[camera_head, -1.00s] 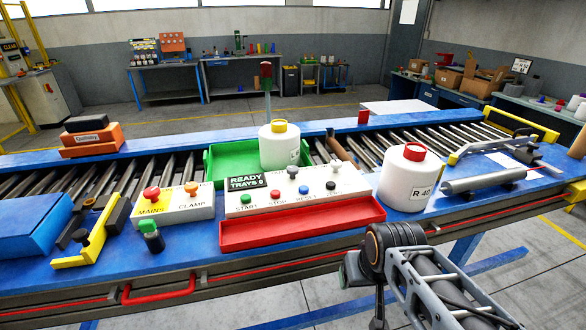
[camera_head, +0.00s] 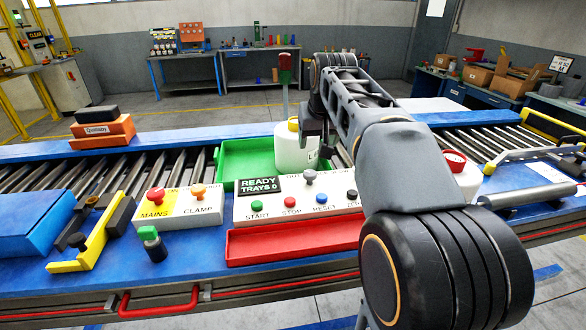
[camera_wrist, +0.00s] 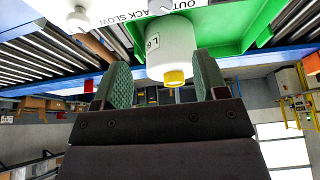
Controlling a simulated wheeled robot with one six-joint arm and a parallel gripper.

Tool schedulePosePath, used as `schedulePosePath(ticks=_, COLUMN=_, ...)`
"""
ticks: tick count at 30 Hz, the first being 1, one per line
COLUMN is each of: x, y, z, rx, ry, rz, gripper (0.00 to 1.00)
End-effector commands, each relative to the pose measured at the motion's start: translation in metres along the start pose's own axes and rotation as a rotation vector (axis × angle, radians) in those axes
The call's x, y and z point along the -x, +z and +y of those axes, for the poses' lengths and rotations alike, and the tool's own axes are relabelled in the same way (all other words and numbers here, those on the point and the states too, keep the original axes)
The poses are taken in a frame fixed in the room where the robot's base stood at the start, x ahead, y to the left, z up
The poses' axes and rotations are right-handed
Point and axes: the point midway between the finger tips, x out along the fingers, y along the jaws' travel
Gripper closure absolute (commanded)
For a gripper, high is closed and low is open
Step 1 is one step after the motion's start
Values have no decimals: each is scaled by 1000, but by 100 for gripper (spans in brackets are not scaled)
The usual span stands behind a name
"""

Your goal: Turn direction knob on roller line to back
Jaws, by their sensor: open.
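The white control panel (camera_head: 275,206) on the roller line carries a grey knob (camera_head: 309,177), probably the direction knob, behind coloured buttons. Its pointing direction is too small to tell. In the wrist view, the panel edge shows at the top with partly cut-off lettering, "OUT" and "ACK SLOW", and a pale knob (camera_wrist: 77,20). My gripper (camera_head: 325,150) hangs behind the panel's right part, partly hidden by my arm. In the wrist view my gripper (camera_wrist: 160,72) is open, its green-padded fingers apart, with nothing held.
A red tray (camera_head: 290,243) lies in front. The mains and clamp box (camera_head: 170,208) is to the left.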

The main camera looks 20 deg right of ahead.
Motion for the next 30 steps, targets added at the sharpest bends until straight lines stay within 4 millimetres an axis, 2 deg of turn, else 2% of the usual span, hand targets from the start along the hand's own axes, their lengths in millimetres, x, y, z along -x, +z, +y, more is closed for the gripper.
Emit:
schedulePosePath(ticks=18, x=-106, y=6, z=-4, rx=12, ry=-5, rz=-22, gripper=34)
schedulePosePath(ticks=24, x=-127, y=6, z=-3, rx=10, ry=-4, rz=-20, gripper=34)
schedulePosePath(ticks=30, x=-136, y=6, z=-3, rx=10, ry=-4, rz=-19, gripper=34)
